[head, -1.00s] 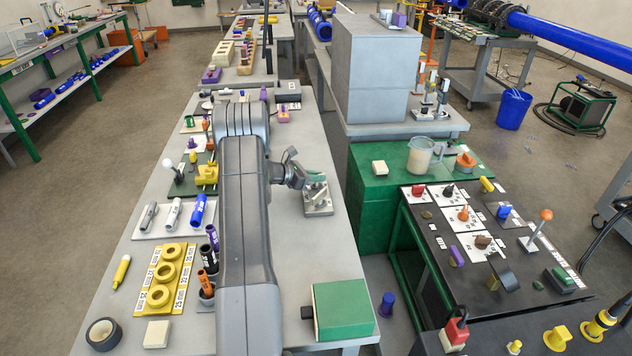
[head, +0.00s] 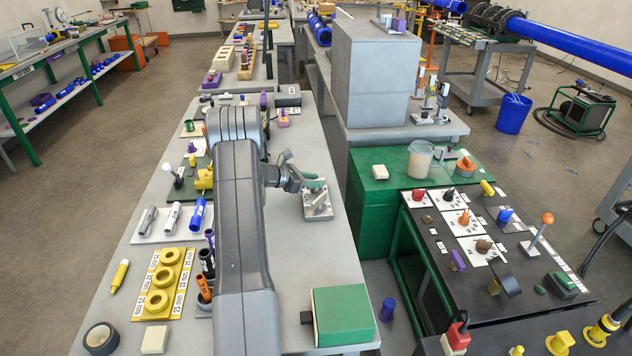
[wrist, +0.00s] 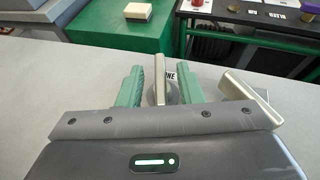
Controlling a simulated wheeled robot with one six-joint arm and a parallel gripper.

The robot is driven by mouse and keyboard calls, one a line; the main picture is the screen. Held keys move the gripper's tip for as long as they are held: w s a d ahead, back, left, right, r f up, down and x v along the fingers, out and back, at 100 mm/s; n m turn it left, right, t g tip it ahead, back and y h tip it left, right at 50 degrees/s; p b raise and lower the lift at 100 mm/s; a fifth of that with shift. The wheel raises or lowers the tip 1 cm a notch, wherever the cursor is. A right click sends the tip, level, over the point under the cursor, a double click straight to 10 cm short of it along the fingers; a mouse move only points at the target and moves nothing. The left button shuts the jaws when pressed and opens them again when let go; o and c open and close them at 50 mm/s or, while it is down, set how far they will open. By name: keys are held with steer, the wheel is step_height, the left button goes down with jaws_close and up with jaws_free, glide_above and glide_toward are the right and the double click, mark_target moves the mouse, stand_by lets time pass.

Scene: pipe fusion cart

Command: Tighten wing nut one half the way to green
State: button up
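My gripper (wrist: 159,85) shows in the wrist view with two green fingers standing apart. An upright metal wing (wrist: 160,70) of wing nut one stands between them, with a visible gap on each side. A label ending in "NE" is partly visible behind it. A second metal bar (wrist: 243,92) lies slanted to the right of the fingers. In the head view my gripper (head: 314,185) is over the small metal fixture (head: 318,208) on the grey bench. There the nut is mostly hidden by the gripper, and I cannot make out a green mark.
A green box (head: 343,316) sits at the bench's near right corner. Yellow rings on a yellow board (head: 165,283) and marker pens are on the left. A green cabinet (head: 395,165) stands beyond the right edge. Bare bench surrounds the fixture.

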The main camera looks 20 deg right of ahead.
steer(key=w+b+v, duration=0.1)
steer(key=b+v, duration=0.1)
steer(key=v, duration=1)
steer(key=shift+s+a, duration=0.25)
steer(key=shift+s, duration=0.2)
steer(key=p+x, duration=0.2)
steer(key=x, duration=1.1)
steer(key=shift+s+d+r+p, duration=0.1)
steer(key=shift+d+p, duration=0.15)
steer(key=shift+p, duration=0.1)
steer(key=shift+d, duration=0.25)
steer(key=shift+a+f, duration=0.1)
steer(key=shift+f, duration=0.1)
